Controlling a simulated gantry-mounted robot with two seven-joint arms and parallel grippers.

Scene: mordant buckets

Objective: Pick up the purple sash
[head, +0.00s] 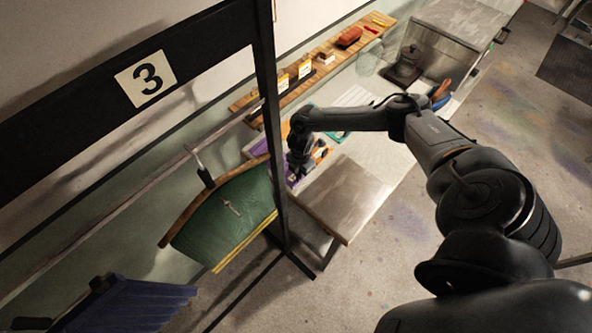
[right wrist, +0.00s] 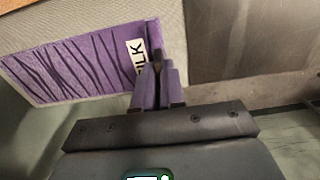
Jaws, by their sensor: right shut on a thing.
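The purple sash (right wrist: 75,62) has dark wavy stripes and a white label, partly hidden, ending in "LK". In the right wrist view it lies flat on a pale surface, and its right end reaches my gripper. My right gripper (right wrist: 158,68) is shut on that end, near the label. In the head view my right gripper (head: 299,168) points down at the counter, and a small bit of the purple sash (head: 292,181) shows beside it. My left gripper is not in view.
A metal plate (head: 345,198) lies at the counter's near end. A black rack with a number 3 sign (head: 146,79) stands left, with a green hanging cloth (head: 225,218) close to the gripper. A wooden shelf (head: 325,68) runs behind. A blue slatted thing (head: 130,305) is bottom left.

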